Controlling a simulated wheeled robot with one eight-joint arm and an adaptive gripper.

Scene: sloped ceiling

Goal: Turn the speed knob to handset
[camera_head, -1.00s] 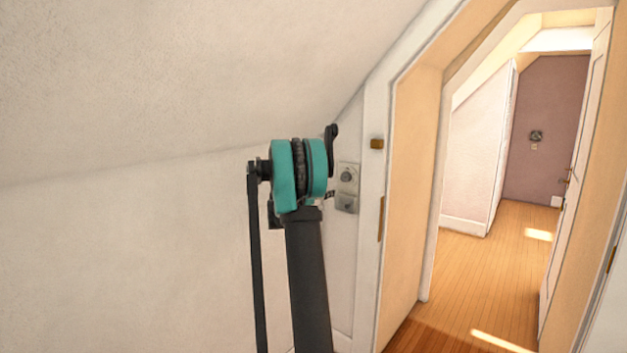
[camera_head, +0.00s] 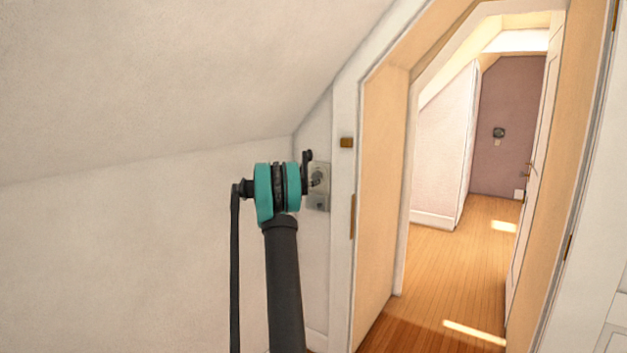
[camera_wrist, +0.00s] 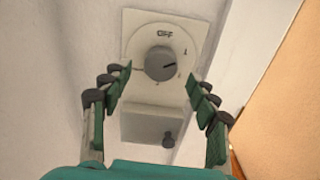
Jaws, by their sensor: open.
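The speed knob (camera_wrist: 160,63) is a round grey knob on a pale wall plate (camera_wrist: 186,29) marked OFF at its top. Its dark pointer mark faces right and slightly up. In the head view the plate (camera_head: 324,171) is on the narrow wall left of the door frame, and my arm partly covers it. My gripper (camera_wrist: 160,77) is open, with one finger on each side of the knob and gaps to it. I cannot tell how far the fingertips are from the plate in depth.
Below the knob plate is a second box (camera_wrist: 140,133) with a small dark peg. The white door frame (camera_wrist: 255,75) runs close on the right. The sloped ceiling (camera_head: 180,80) comes down above my arm. The doorway and wooden floor (camera_head: 455,260) to the right are clear.

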